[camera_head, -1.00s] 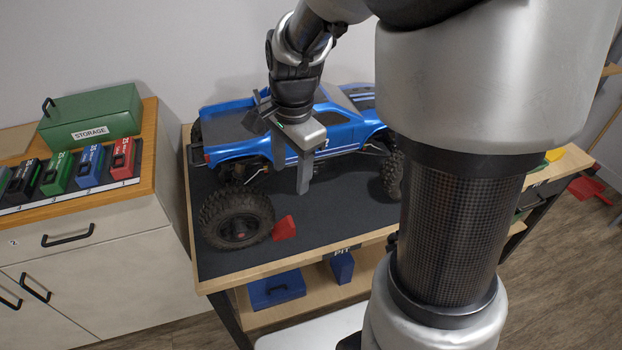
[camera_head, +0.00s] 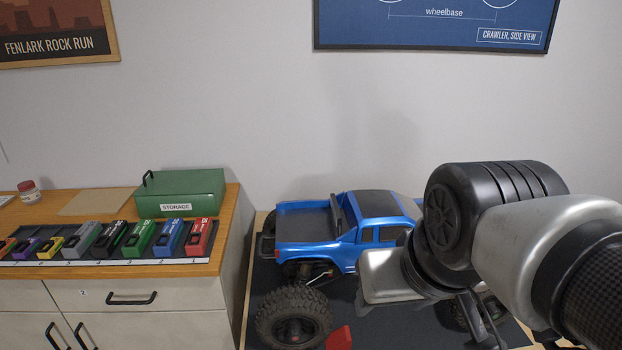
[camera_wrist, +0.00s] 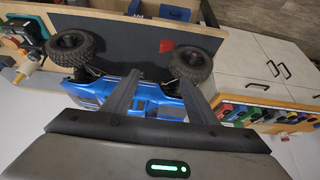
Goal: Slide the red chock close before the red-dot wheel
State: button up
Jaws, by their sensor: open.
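The red chock (camera_head: 339,338) sits on the dark mat just right of the near rear wheel. The wheel (camera_head: 293,318) is black with a red mark at its hub, on the blue crawler truck (camera_head: 347,235). In the wrist view the chock (camera_wrist: 166,46) lies left of that wheel (camera_wrist: 194,62), with a small apparent gap. My gripper (camera_wrist: 163,82) is open and empty, its two fingers apart over the truck's blue body.
A green storage box (camera_head: 180,193) and a row of coloured packs (camera_head: 137,238) stand on the left cabinet. The truck's front wheel (camera_wrist: 72,44) is at the mat's other end.

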notch_tip(320, 180, up, 13)
jog(key=p, duration=1.2)
jog(key=shift+f, duration=0.1)
jog(key=c, duration=0.4)
jog(key=shift+w+f+m, duration=0.3)
jog(key=c, duration=0.3)
jog(key=w+f+m, duration=0.1)
jog(key=w+f+b, duration=0.1)
jog(key=w+f+m+g+b, duration=0.1)
jog(key=w, duration=0.1)
jog(key=shift+d+f+m, duration=0.3)
jog(key=shift+d+f, duration=0.05)
grip_shut()
jog(key=m+g+b, duration=0.5)
jog(key=m+b, duration=0.1)
jog(key=m, duration=0.9)
send_over(371, 340)
notch_tip(371, 340, down, 32)
notch_tip(371, 340, down, 10)
jog(key=shift+r+b, duration=0.1)
jog(key=shift+b, duration=0.3)
jog(key=a, duration=0.3)
jog(key=shift+r, duration=0.25)
jog(key=shift+a, duration=0.55)
